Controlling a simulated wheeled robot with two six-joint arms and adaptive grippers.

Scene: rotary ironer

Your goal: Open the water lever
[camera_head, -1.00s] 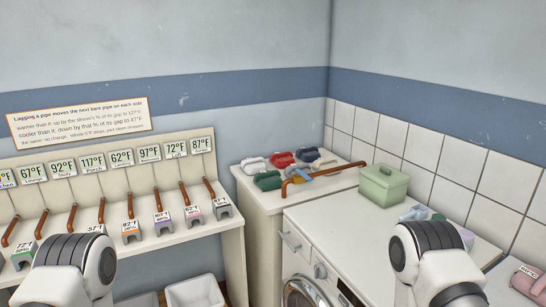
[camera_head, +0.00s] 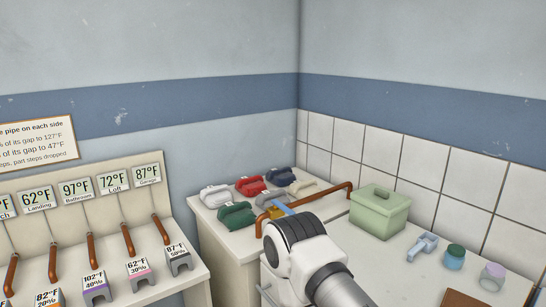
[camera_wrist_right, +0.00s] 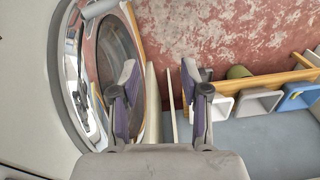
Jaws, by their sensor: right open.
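The water lever (camera_head: 285,207) is a blue handle by a brass-coloured valve on a copper pipe (camera_head: 325,193), on the white counter in the corner. In the head view my right arm stands in front of it and hides part of the valve and pipe. My right gripper (camera_wrist_right: 158,82) shows in the right wrist view, open with nothing between its fingers. It is beside the round door of the white machine (camera_wrist_right: 105,60), above the floor, and the lever is not in that view. My left gripper is not in view.
A green lidded box (camera_head: 380,212) stands right of the pipe. Several coloured bundles (camera_head: 236,215) lie left of the lever. A grey-blue fitting (camera_head: 423,245) and two small jars (camera_head: 454,257) stand farther right. A rack of labelled pipes (camera_head: 92,240) is at left.

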